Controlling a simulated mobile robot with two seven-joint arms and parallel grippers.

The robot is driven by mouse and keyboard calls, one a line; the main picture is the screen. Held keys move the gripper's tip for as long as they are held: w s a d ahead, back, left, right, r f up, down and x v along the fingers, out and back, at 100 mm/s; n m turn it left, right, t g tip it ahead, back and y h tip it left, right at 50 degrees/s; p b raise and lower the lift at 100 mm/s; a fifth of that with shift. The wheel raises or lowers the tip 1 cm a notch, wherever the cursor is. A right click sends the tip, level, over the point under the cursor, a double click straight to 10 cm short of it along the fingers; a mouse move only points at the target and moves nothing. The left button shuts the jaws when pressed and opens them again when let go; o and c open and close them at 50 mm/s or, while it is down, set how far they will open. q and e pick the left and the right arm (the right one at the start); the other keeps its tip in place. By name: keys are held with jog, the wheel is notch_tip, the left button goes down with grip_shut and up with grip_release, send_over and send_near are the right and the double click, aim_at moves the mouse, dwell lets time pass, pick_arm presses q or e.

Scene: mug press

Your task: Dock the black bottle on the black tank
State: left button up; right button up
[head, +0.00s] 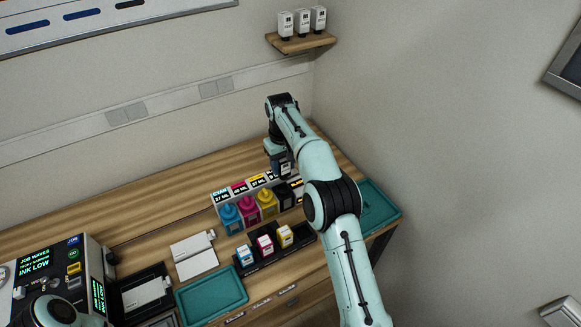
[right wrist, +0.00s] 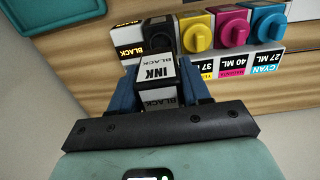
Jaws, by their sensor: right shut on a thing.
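My right gripper (right wrist: 160,98) is shut on the black bottle (right wrist: 158,75), a white, square-sided bottle marked INK BLACK, held between blue fingers. In the head view the gripper (head: 281,166) is above the back right of the tank row, and the bottle is mostly hidden. The black tank (head: 285,198) is at the right end of the row; its dark round top (right wrist: 164,36) shows just beyond the bottle in the right wrist view. I cannot tell whether bottle and tank touch. My left gripper is not in view; only part of my left arm shows at the lower left.
Yellow (head: 267,204), magenta (head: 249,209) and cyan (head: 230,217) tanks stand beside the black one. A black-and-yellow-labelled box (right wrist: 129,42) is close by it. Three small bottles stand in a black rack (head: 270,258) in front. Teal trays (head: 212,296) (head: 379,207) lie at front and right.

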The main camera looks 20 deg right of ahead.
aim_at(283, 176)
jog(key=shift+w+f, duration=0.4)
jog(key=shift+f, duration=3)
jog(key=shift+f, duration=0.55)
jog(key=o, duration=0.9)
jog(key=shift+r, duration=5.45)
jog(key=shift+s, duration=0.1)
